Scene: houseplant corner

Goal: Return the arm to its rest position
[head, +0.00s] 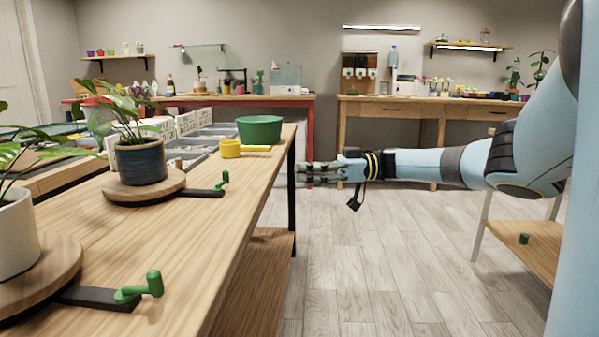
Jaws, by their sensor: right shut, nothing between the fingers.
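My right arm reaches in from the right edge, light blue with grey bands, and lies nearly level above the floor. My right gripper (318,174) points left, just beyond the right edge of the wooden bench (185,262). It is shut and holds nothing. It appears apart from the bench and everything on it. My left gripper is not in view.
A low wooden shelf (530,245) stands right. The floor (380,270) between is clear.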

